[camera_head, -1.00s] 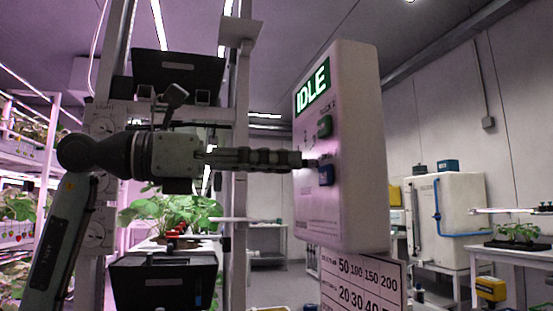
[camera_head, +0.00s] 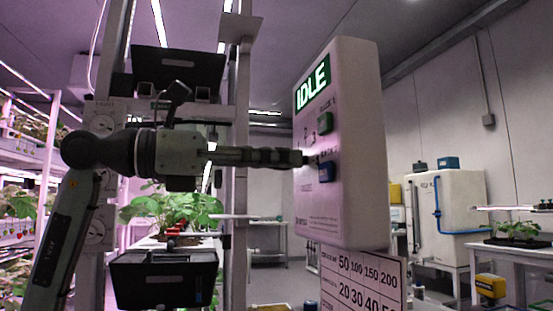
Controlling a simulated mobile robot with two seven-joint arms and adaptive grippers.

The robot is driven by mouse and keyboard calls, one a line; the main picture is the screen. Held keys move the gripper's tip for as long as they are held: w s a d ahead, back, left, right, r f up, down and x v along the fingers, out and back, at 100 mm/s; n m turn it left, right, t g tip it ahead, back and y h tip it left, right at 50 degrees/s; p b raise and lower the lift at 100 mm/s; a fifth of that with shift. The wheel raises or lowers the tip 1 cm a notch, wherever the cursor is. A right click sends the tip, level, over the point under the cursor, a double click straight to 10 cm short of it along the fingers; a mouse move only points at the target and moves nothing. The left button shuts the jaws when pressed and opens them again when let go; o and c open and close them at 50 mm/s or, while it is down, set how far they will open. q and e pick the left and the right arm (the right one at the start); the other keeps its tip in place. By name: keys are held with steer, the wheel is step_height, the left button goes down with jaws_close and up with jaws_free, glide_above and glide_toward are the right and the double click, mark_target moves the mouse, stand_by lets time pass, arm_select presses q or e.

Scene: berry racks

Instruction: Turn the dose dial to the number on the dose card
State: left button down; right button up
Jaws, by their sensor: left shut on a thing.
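A white control box (camera_head: 350,150) stands right of centre, with a green screen (camera_head: 313,84) reading IDLE. My right gripper is not in view.
A metal post (camera_head: 241,150) stands behind my left gripper. Black crates (camera_head: 165,278) and leafy plants (camera_head: 175,208) are on the rack behind. A white tank (camera_head: 452,215) and a side table (camera_head: 520,255) stand at the right.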

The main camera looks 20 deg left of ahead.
arm_select(q)
steer(key=m, duration=0.6)
steer(key=shift+m, duration=1.7)
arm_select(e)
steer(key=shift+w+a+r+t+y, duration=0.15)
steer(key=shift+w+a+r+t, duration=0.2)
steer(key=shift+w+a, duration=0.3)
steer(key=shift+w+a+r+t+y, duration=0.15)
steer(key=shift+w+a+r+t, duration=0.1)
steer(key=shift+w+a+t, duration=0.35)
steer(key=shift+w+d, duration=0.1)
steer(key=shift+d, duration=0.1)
arm_select(q)
steer(key=c, duration=1.2)
jaws_free()
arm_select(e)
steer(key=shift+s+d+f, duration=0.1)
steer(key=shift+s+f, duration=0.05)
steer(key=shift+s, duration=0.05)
arm_select(q)
steer(key=shift+a, duration=0.1)
